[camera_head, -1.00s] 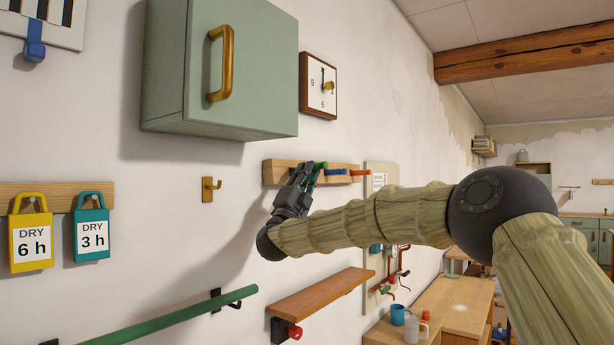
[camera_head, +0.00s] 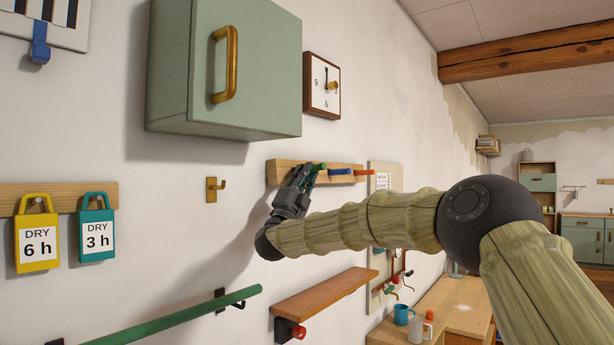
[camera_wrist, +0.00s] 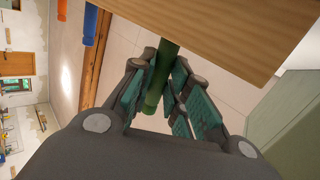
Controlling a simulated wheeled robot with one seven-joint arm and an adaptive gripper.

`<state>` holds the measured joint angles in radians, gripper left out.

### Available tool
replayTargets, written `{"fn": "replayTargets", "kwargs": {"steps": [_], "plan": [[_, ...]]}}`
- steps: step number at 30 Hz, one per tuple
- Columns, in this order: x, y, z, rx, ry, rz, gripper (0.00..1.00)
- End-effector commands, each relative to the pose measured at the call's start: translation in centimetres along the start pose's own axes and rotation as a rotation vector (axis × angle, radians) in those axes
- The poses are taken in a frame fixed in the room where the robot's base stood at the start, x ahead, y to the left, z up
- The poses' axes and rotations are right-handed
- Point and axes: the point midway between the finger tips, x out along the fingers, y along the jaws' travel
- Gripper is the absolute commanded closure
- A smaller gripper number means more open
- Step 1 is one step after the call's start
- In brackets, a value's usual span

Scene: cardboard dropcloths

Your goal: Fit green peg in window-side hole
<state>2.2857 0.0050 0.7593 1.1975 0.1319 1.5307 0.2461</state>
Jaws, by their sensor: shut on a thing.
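My gripper (camera_wrist: 158,88) is shut on a green peg (camera_wrist: 161,75), held between the finger pads in the wrist view. The peg's far end meets the edge of a wooden rail (camera_wrist: 225,30); I cannot tell whether it is in a hole. In the head view my gripper (camera_head: 304,178) is at the left part of the rail (camera_head: 285,168) on the wall, and the green peg (camera_head: 318,168) shows beside its fingers. A blue peg (camera_head: 340,171) and an orange peg (camera_head: 365,172) stick out of the rail to the right. The hole itself is hidden.
A green cabinet (camera_head: 270,75) and a clock (camera_head: 320,85) hang above the rail. A brass hook (camera_head: 214,190) is left of my gripper. A wooden shelf (camera_head: 325,303) and a green handrail (camera_head: 180,322) are below.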

Motion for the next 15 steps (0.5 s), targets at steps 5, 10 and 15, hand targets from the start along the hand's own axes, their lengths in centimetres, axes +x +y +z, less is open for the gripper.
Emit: {"fn": "replayTargets", "kwargs": {"steps": [5, 10, 15], "plan": [[-0.03, 0.0, 0.36, 0.0, 0.0, 0.0, 0.98], [-0.02, -0.03, 0.69, 0.0, 0.0, 0.0, 0.98], [0.0, -0.07, 1.01, 0.0, 0.0, -0.001, 0.98]]}}
